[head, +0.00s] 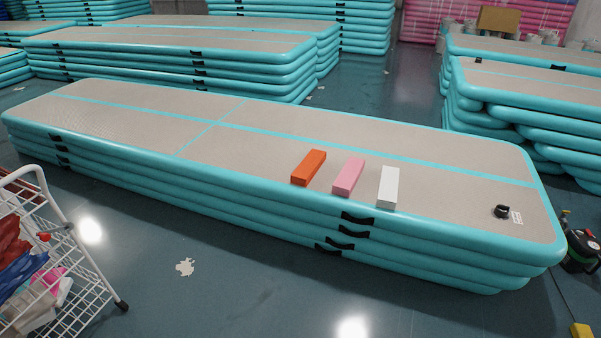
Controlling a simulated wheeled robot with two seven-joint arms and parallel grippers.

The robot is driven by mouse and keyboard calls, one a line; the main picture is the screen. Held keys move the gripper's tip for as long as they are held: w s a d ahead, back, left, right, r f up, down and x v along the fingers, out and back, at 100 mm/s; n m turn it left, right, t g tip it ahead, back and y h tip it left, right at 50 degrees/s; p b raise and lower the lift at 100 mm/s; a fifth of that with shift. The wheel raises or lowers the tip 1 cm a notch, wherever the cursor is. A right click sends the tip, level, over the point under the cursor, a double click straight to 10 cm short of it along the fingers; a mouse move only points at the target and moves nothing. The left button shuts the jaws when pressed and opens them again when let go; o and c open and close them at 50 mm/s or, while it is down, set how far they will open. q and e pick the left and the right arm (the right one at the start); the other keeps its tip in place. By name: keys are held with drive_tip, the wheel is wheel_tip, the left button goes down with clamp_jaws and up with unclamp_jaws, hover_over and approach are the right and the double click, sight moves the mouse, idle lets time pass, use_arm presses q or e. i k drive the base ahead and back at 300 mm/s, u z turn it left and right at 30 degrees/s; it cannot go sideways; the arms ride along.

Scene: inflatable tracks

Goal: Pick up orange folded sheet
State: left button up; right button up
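The orange folded sheet (309,167) is a long narrow block lying flat on the grey top of a stack of teal-edged inflatable tracks (250,148). It lies near the front edge, leftmost of three similar folded pieces. A pink one (348,176) lies just to its right, with a small gap. A white one (389,187) lies further right. Neither of my grippers shows in the head view.
A white wire cart (62,250) with bagged items stands at the front left. A black valve (502,211) sits on the track's right end. A green and black device (580,252) stands on the floor at right. More track stacks (185,55) stand behind. The front floor is mostly clear.

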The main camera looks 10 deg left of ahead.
sight(303, 174)
drive_tip(key=u, duration=0.85)
drive_tip(key=i, duration=0.8)
drive_tip(key=u, duration=1)
drive_tip(key=i, duration=1.3)
drive_tip(key=z, duration=1.4)
drive_tip(key=i, duration=1.2)
drive_tip(key=z, duration=0.4)
